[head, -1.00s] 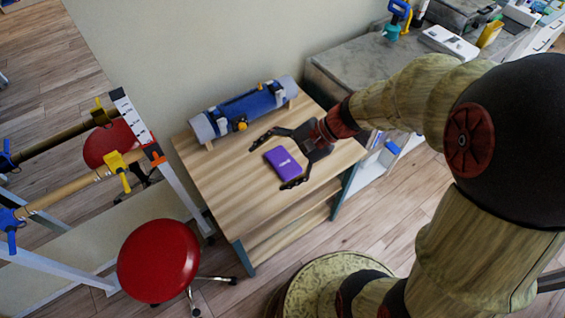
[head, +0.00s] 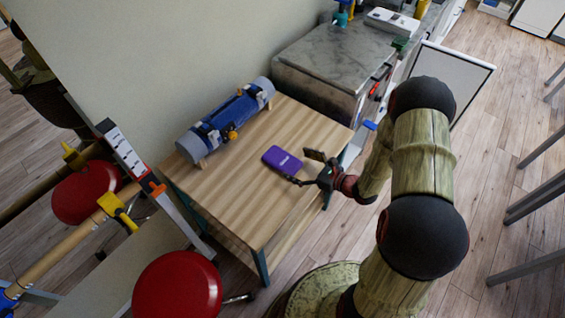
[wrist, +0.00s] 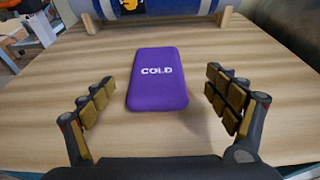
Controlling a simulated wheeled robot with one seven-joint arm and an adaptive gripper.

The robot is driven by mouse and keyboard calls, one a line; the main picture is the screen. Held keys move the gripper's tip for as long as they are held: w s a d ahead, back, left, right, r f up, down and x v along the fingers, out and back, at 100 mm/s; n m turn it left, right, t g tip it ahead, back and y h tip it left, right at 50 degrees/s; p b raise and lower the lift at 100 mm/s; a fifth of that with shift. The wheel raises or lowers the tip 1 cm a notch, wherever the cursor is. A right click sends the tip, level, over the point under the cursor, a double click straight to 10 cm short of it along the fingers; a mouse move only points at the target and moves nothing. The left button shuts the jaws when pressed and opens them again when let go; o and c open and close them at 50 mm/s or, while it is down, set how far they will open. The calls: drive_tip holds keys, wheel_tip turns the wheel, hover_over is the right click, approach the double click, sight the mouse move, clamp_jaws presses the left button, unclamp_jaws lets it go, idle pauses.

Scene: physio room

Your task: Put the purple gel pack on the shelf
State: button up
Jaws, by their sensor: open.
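The purple gel pack (head: 282,159) lies flat on the wooden top of a small table (head: 225,200). In the wrist view the pack (wrist: 157,82) shows the word COLD and lies ahead of my gripper, between the lines of its two fingers. My gripper (head: 303,168) is open and empty at the right edge of the tabletop, beside the pack. Its spread fingers (wrist: 165,98) show on both sides in the wrist view, apart from the pack. A lower wooden shelf board (head: 232,246) shows under the tabletop.
A blue-grey roll (head: 228,118) in wooden cradles stands at the table's back edge. A red stool (head: 177,287) stands in front at the left. A grey-topped cabinet (head: 335,60) stands behind at the right. The front of the tabletop is clear.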

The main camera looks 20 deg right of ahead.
sight(282, 159)
drive_tip(key=x, duration=0.2)
drive_tip(key=b+x, duration=0.1)
drive_tip(key=x, duration=0.1)
drive_tip(key=shift+a+f+b, duration=0.2)
drive_tip(key=shift+a+b, duration=0.1)
drive_tip(key=shift+a, duration=0.05)
drive_tip(key=shift+w+a, duration=0.25)
drive_tip(key=shift+w, duration=0.25)
drive_tip(key=shift+c, duration=1.4)
drive_tip(key=c, duration=1.4)
